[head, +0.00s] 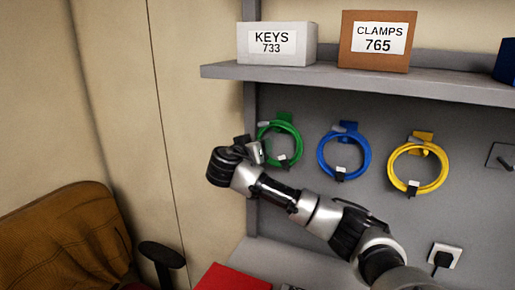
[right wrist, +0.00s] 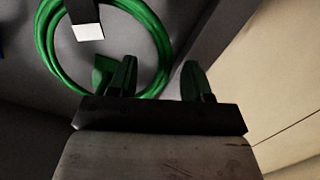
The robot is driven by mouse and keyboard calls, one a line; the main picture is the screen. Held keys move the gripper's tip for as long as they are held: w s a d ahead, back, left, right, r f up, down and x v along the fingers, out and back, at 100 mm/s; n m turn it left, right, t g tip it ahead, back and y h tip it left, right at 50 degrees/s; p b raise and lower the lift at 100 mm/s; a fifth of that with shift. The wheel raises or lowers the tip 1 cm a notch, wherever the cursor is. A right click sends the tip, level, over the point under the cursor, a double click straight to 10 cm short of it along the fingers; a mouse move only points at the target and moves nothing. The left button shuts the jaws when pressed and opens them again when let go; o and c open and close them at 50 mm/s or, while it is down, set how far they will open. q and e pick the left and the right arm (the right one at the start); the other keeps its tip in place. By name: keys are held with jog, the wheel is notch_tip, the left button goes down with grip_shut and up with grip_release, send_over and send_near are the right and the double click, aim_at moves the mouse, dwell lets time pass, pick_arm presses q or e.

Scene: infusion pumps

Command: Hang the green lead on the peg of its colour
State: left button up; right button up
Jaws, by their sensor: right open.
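The green lead (head: 263,131) is a coil on the grey back panel, at the green peg plate (head: 286,117), and appears to hang there. A black-and-white tag sits on the coil. My right gripper (head: 250,150) is at the coil's left side in the head view. In the right wrist view the gripper (right wrist: 160,80) is open, its two fingers apart. The coil (right wrist: 162,50) runs down behind and between the fingers, and the green plate (right wrist: 103,74) shows beside the left finger. I cannot tell whether the fingers touch the coil. My left gripper is not in view.
A blue coil (head: 321,158) and a yellow coil (head: 391,176) hang to the right, with a bare dark hook plate (head: 500,155) beyond. A shelf (head: 350,80) above holds a KEYS box (head: 245,45) and a CLAMPS box (head: 375,60). A brown chair (head: 70,235) stands at lower left.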

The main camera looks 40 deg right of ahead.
jog(key=b+v, duration=0.3)
jog(key=v, duration=0.8)
jog(key=shift+b, duration=0.4)
jog(key=shift+d, duration=0.1)
